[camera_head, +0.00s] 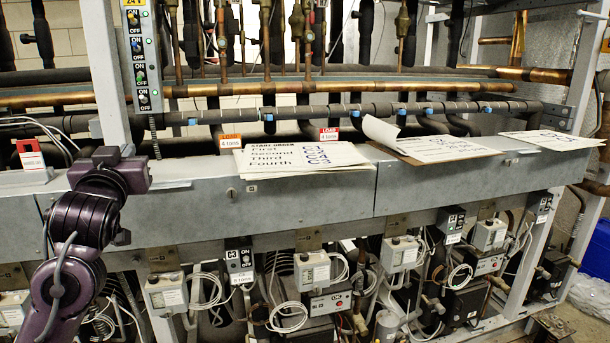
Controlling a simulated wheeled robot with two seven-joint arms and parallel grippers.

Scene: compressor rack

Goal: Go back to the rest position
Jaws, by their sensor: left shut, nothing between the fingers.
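My left arm comes in from the lower left, with dark purple links. My left gripper (128,172) is at its upper end, in front of the grey metal ledge of the rack (300,205), near the ledge's left part. It is shut and holds nothing. Whether it touches the ledge is hard to tell. My right gripper is not in view.
Paper sheets (305,160) and a curled sheet on a board (430,148) lie on the ledge. A switch panel (140,55) hangs at the upper left. A red and white tag block (31,155) stands left of my arm. Grey control boxes (313,271) and loose cables crowd below.

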